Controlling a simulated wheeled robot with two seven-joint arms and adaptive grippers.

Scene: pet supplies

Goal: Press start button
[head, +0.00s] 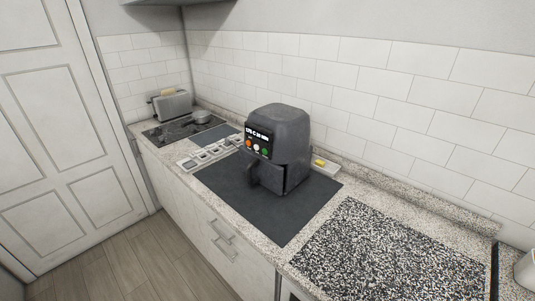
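A dark grey air fryer (281,134) stands upright on a dark mat (286,217) on the counter, near the middle of the head view. Its front faces left and toward me, with a lit display (258,133) showing white text that seems to read a temperature and minutes. Below the display are small round buttons: an orange one (249,143), a white one (257,147) and a green one (265,151). Labels on them are too small to read. The drawer with its handle (252,174) looks closed. Neither of my grippers is in view.
A speckled board (390,255) lies on the counter at the right. A grey toaster (171,104) and a pot (201,116) on a hob stand at the far left. A small yellow item (319,162) lies behind the fryer. The space in front of the fryer is clear.

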